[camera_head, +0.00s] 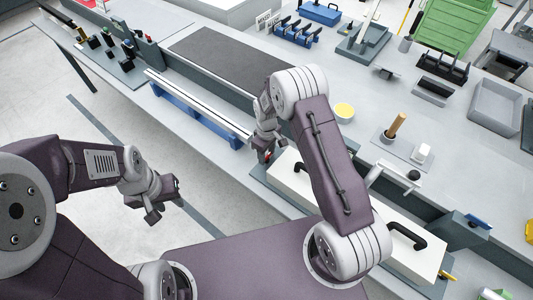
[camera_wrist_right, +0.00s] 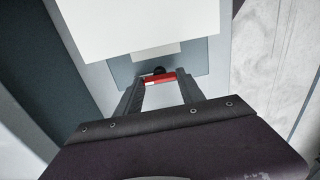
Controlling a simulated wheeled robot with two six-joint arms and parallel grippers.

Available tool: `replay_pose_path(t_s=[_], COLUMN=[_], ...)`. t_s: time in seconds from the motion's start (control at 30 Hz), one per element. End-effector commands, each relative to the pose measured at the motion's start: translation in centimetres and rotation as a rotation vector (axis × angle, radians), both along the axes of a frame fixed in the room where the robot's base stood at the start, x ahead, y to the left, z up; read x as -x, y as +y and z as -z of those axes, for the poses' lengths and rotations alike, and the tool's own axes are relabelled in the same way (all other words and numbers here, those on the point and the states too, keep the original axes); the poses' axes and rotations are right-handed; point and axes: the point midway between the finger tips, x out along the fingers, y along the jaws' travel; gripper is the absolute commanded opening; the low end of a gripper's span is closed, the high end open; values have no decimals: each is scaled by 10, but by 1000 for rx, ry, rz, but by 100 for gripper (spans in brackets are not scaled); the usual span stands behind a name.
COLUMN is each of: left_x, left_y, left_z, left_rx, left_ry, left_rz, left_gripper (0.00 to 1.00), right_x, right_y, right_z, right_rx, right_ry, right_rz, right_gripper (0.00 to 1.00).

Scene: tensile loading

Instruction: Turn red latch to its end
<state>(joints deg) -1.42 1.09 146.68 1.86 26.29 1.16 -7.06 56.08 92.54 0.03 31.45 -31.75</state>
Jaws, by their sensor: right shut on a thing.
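The red latch (camera_wrist_right: 160,79) shows in the right wrist view as a short red bar with a pale patch at its left and a dark round knob behind it. My right gripper (camera_wrist_right: 160,84) has one finger at each end of the bar and is shut on it. In the head view the latch (camera_head: 267,155) is a small red spot, mostly hidden below my right gripper (camera_head: 264,152), at the left end of a long white box (camera_head: 290,178). My left gripper (camera_head: 166,206) is open and empty, over the floor left of the bench.
A white rail on blue supports (camera_head: 195,110) lies along the bench's front edge. A yellow round dish (camera_head: 344,111) and a wooden-handled tool (camera_head: 396,126) stand behind my right arm. The white box has a black handle (camera_head: 407,236) at its right end.

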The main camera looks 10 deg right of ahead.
Motion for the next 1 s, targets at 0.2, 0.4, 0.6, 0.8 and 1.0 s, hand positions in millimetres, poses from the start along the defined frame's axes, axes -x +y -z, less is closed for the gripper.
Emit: replay_pose_path(t_s=[0.2, 0.4, 0.6, 0.8, 1.0], left_x=[0, 0, 0, 0, 0], left_y=[0, 0, 0, 0, 0], left_z=[-1, -1, 0, 4, 9], left_rx=[0, 0, 0, 0, 0], left_ry=[0, 0, 0, 0, 0], left_rz=[0, 0, 0, 0, 0], left_gripper=[36, 36, 36, 36, 36], right_x=[-4, -3, -2, -3, -2], right_y=[0, 0, 0, 0, -1], right_z=[-3, -3, -2, -26, -70], right_rx=[0, 0, 0, 0, 0], right_ry=[-11, -9, -5, -10, -10], right_rz=[-2, -2, -1, -1, -1], right_gripper=[5, 55, 55, 55, 55])
